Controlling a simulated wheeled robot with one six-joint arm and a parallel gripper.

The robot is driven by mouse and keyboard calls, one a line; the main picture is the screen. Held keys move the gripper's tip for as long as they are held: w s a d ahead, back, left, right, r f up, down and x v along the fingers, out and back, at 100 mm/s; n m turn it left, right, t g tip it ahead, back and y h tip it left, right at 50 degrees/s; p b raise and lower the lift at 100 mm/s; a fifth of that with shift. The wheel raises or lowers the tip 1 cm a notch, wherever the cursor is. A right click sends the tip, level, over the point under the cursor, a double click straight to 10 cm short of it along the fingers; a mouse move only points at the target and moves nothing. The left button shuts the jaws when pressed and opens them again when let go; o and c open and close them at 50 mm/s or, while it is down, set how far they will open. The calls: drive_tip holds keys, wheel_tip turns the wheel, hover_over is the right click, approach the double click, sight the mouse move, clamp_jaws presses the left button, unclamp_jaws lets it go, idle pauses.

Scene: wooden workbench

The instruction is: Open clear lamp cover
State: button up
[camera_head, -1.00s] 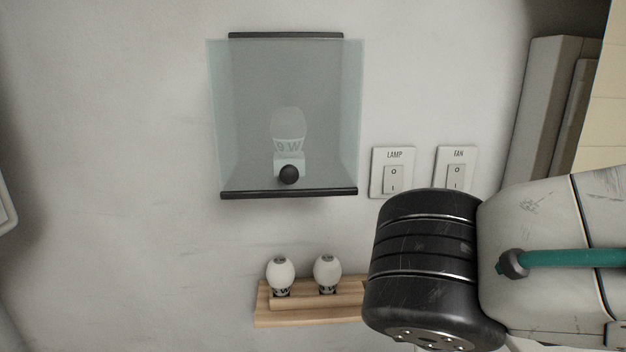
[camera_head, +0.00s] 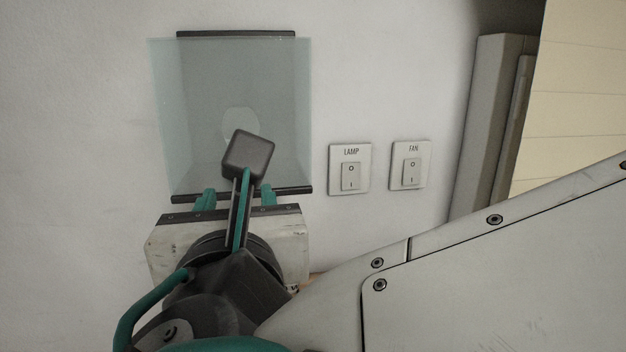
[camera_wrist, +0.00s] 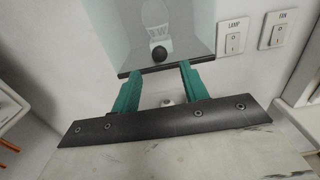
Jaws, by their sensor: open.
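The clear lamp cover (camera_head: 190,110) is a glassy box on the wall with dark strips at its top and bottom, and it looks shut. It also shows in the wrist view (camera_wrist: 112,32). A bulb (camera_head: 240,122) is seen through it. Its round black knob (camera_wrist: 159,54) is near the bottom edge; my wrist hides it in the head view. My gripper (camera_wrist: 155,72) is open and empty, with teal fingers pointing at the cover's bottom edge. The knob lies beyond the fingertips, between them in the picture. I cannot tell whether a finger touches the bottom strip.
The lamp switch (camera_head: 350,168) and the fan switch (camera_head: 409,166) are on the wall right of the cover. A grey cabinet-like piece (camera_head: 487,120) stands farther right. Wall left of the cover is clear.

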drive_tip(key=shift+x, duration=2.9)
